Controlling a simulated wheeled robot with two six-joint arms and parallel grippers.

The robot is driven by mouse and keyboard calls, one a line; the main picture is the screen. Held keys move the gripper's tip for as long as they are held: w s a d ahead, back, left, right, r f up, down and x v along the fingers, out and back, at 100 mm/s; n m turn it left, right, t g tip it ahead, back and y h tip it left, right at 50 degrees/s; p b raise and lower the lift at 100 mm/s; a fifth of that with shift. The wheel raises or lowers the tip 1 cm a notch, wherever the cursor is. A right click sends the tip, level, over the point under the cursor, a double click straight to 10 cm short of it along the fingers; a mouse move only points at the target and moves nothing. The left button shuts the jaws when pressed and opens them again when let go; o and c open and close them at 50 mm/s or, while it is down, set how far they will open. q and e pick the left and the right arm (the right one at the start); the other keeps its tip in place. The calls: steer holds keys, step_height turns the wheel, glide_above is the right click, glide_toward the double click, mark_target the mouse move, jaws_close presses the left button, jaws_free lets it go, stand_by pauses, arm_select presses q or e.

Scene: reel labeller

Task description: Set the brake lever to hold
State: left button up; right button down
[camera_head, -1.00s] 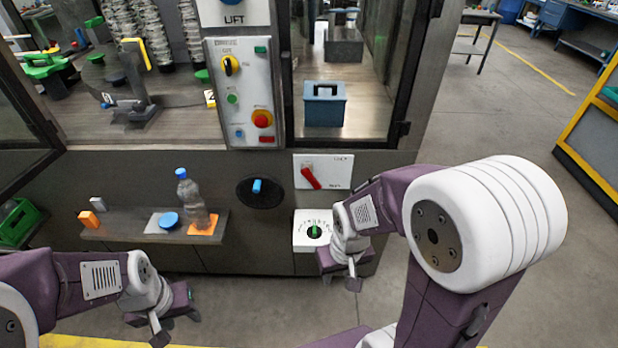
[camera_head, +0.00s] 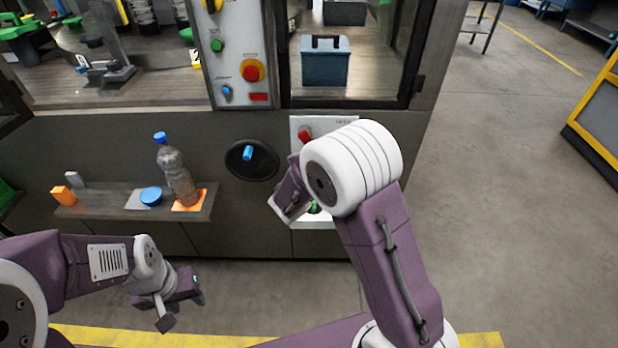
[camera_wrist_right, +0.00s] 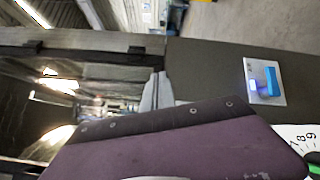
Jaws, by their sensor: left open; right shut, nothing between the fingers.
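The right wrist view shows a blue lever (camera_wrist_right: 271,82) on a pale plate (camera_wrist_right: 257,92) with a small light. I cannot tell for certain which is the brake lever. My right gripper is at the panel below the red lever, largely hidden in the head view; its grey fingers (camera_wrist_right: 157,92) are shut and empty. My left gripper (camera_head: 182,310) is open and empty, low in front of the shelf.
A white dial with a green knob (camera_head: 314,208) is partly behind my right arm. A black disc (camera_head: 238,170) with a blue handle is to its left. A shelf (camera_head: 100,210) holds a bottle (camera_head: 176,172) and small items. Open floor lies to the right.

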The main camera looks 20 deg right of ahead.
arm_select(q)
step_height(320, 180, down, 12)
steer(key=b, duration=0.9)
steer(key=shift+w+d, duration=0.2)
steer(key=shift+w, duration=0.25)
arm_select(e)
steer(key=w+a+f+n+t+y, duration=0.3)
steer(key=a+f+n+t, duration=0.1)
steer(key=a+f, duration=0.5)
steer(key=w+a+f+n+t+y, duration=0.3)
steer(key=a+f+n+t, duration=0.1)
steer(key=a+f, duration=0.5)
steer(key=shift+w+a+f+n+y, duration=0.2)
steer(key=shift+a+f+n+y, duration=0.1)
steer(key=shift+a+f+n, duration=0.15)
arm_select(q)
steer(key=shift+f, duration=0.1)
arm_select(e)
steer(key=shift+d+r, duration=0.1)
arm_select(q)
steer(key=shift+f+b, duration=0.8)
steer(key=shift+b, duration=0.05)
arm_select(e)
steer(key=w+d+r, duration=0.3)
steer(key=w+d, duration=0.4)
steer(key=d, duration=0.1)
steer(key=shift+w+r, duration=0.15)
steer(key=shift+w, duration=0.25)
arm_select(q)
steer(key=shift+d, duration=0.1)
